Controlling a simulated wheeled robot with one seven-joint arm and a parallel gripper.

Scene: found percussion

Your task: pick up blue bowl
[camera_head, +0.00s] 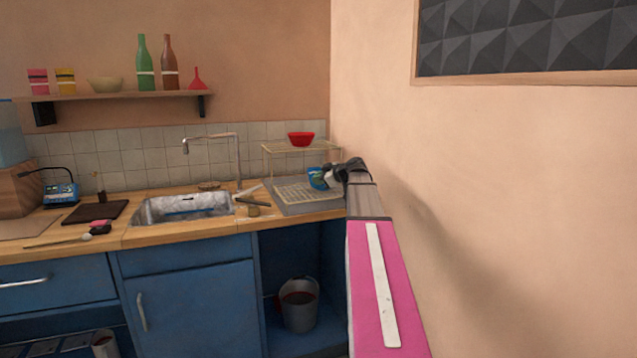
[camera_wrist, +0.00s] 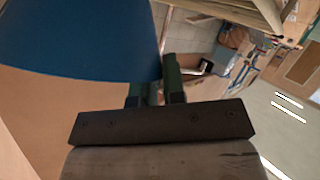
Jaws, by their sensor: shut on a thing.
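The blue bowl (camera_head: 317,179) is at the end of my arm, above the right end of the counter by the dish rack. In the wrist view, the blue bowl (camera_wrist: 80,38) fills the upper left, close up and tilted. My gripper (camera_head: 334,176) is shut on the bowl; the fingers (camera_wrist: 160,82) meet its edge in the wrist view. The grip itself is small in the head view and partly hidden by my wrist.
A wire dish rack (camera_head: 300,190) stands below, with a red bowl (camera_head: 301,139) on its upper shelf. The sink (camera_head: 182,207) and tap (camera_head: 212,137) are to the left. A wall (camera_head: 520,200) stands close on the right. A bucket (camera_head: 299,305) sits under the counter.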

